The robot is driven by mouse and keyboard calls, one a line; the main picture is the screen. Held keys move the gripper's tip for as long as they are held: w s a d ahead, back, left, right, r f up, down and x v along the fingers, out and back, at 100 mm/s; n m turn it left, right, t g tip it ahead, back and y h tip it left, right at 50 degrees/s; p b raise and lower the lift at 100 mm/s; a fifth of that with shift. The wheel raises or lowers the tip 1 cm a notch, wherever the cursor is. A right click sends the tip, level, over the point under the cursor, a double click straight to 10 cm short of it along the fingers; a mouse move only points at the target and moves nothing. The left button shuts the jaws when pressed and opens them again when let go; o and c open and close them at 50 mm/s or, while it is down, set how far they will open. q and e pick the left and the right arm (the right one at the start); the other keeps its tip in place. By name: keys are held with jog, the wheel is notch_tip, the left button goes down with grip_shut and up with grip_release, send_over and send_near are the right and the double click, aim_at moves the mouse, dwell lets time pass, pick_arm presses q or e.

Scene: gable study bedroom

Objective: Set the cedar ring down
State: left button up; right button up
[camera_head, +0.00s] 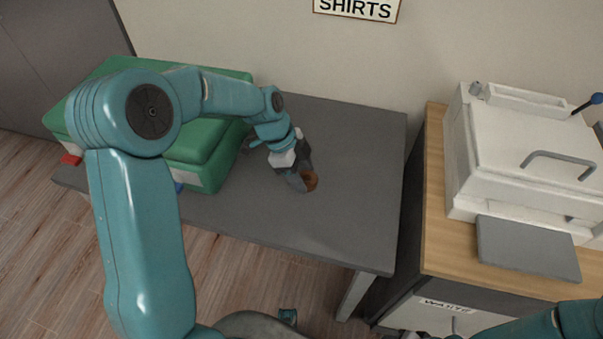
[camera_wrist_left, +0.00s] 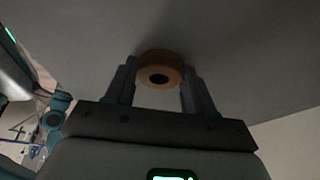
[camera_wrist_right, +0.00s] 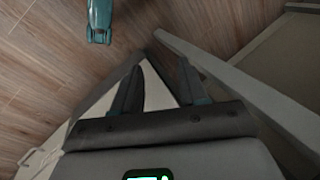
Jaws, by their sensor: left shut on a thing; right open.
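The cedar ring (camera_head: 311,180) is a small brown-orange ring with a dark hole. My left gripper (camera_head: 302,183) is shut on it over the grey table (camera_head: 350,225). In the left wrist view the ring (camera_wrist_left: 160,60) sits between the fingertips, close to the grey tabletop. I cannot tell whether it touches the surface. My right gripper (camera_wrist_right: 161,75) is open and empty in the right wrist view, beside a cabinet side and above the wood floor.
A green and white case (camera_head: 212,155) stands on the table's left part. The table is bare right of the ring. A wooden-topped cabinet (camera_head: 433,190) stands to the right, holding a white lidded machine (camera_head: 525,150) and a grey plate (camera_head: 525,250). A SHIRTS sign (camera_head: 357,9) hangs behind.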

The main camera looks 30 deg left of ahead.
pick_arm(q)
jog(key=shift+r, duration=0.1)
jog(key=o, duration=1)
jog(key=shift+r, duration=0.15)
jog(key=p+v, duration=0.1)
jog(key=v, duration=1)
jog(key=shift+a+r+p, duration=0.2)
jog(key=shift+r+p, duration=0.15)
jog(key=shift+p, duration=0.05)
